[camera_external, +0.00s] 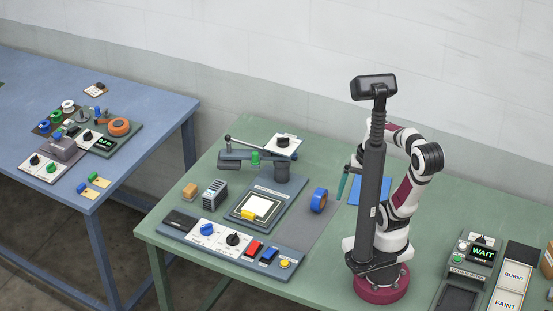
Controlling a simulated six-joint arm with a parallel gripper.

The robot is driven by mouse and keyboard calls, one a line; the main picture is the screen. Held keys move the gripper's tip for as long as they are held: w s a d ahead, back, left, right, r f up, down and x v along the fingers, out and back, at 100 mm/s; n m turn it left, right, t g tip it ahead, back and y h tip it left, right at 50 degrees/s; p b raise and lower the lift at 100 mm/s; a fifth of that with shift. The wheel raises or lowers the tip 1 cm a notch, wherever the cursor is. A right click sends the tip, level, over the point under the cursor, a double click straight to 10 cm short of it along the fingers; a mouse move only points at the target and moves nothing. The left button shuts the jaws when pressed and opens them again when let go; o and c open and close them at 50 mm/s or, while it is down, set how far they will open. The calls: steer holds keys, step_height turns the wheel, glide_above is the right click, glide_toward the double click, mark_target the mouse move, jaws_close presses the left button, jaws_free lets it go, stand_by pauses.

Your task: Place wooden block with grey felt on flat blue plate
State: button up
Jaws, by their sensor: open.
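A small tan wooden block (189,190) sits on the green table at the left, behind the control panel. Grey felt on it cannot be made out at this size. The flat blue plate (377,190) lies on the table behind my arm, which partly hides it. My gripper (342,187), with teal fingers pointing down, is open, with nothing seen in it. It is over the table between the blue tape roll and the blue plate, well to the right of the wooden block.
A grey ribbed block (214,194) stands just right of the wooden block. The press (267,190) with its lever and a blue-orange tape roll (319,200) stand between block and plate. A control panel (232,240) runs along the front. A meter (482,252) and label cards are at right.

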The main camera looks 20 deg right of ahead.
steer(key=shift+o, duration=0.2)
steer(key=shift+s+d+f+m+h, duration=0.15)
steer(key=shift+s+d+m, duration=0.1)
steer(key=shift+s+d, duration=0.2)
steer(key=shift+s+d+f+m+h, duration=0.15)
steer(key=shift+s+d+m, duration=0.15)
steer(key=shift+s, duration=0.25)
steer(key=n+t+y, duration=0.5)
steer(key=n+t, duration=0.1)
steer(key=n, duration=0.8)
glide_above(190, 188)
steer(key=s+d, duration=0.9)
steer(key=d, duration=0.1)
step_height(190, 188, down, 7)
steer(key=shift+n, duration=0.45)
steer(key=x, duration=1.3)
steer(key=shift+a+f, duration=0.1)
steer(key=shift+f, duration=0.4)
steer(key=shift+w+x, duration=0.25)
steer(key=shift+x, duration=2.6)
steer(key=shift+r, duration=0.15)
